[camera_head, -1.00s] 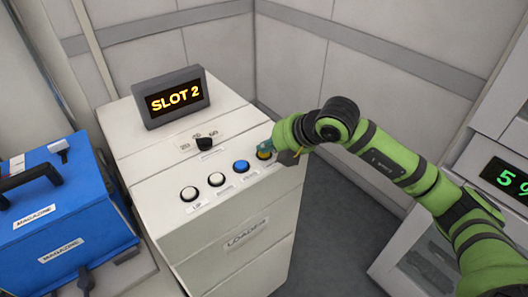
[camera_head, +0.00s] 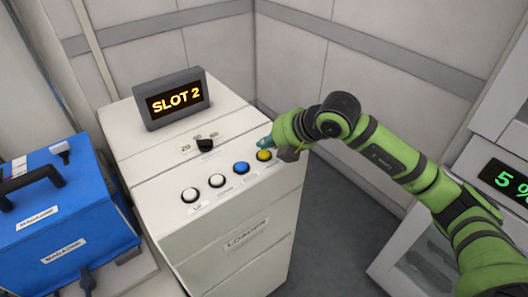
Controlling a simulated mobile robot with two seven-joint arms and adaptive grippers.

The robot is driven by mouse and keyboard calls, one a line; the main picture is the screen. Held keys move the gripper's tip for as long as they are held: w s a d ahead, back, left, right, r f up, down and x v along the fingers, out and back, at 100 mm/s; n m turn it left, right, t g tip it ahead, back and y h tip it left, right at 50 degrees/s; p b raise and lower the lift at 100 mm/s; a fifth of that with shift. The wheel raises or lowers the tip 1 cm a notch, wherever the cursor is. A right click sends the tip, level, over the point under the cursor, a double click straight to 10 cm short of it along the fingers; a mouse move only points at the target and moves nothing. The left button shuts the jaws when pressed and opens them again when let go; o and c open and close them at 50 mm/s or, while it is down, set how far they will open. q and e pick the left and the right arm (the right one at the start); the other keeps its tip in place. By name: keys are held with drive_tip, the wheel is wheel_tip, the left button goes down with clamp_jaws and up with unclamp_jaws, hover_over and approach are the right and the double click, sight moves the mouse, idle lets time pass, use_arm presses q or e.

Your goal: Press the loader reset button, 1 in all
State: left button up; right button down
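The loader (camera_head: 160,205) is a white cabinet with a row of buttons on its sloped top. Two white buttons (camera_head: 190,195) (camera_head: 217,180), a blue button (camera_head: 241,168) and a yellow button (camera_head: 264,155) run from left to right. Their small labels are mostly too blurred to read, so I cannot tell which is reset. My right gripper (camera_head: 266,143) has its teal tip just behind and above the yellow button, seemingly apart from it. The finger opening is not clear. My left gripper is not in view.
A grey display (camera_head: 172,97) on the loader reads SLOT 2. A black knob (camera_head: 205,145) sits in front of it. A blue magazine case (camera_head: 60,215) stands at the left. A green readout (camera_head: 510,182) is on a cabinet at the right edge.

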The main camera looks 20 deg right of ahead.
sight(266, 155)
drive_tip(key=shift+r+p, duration=1.5)
drive_tip(key=shift+r, duration=1)
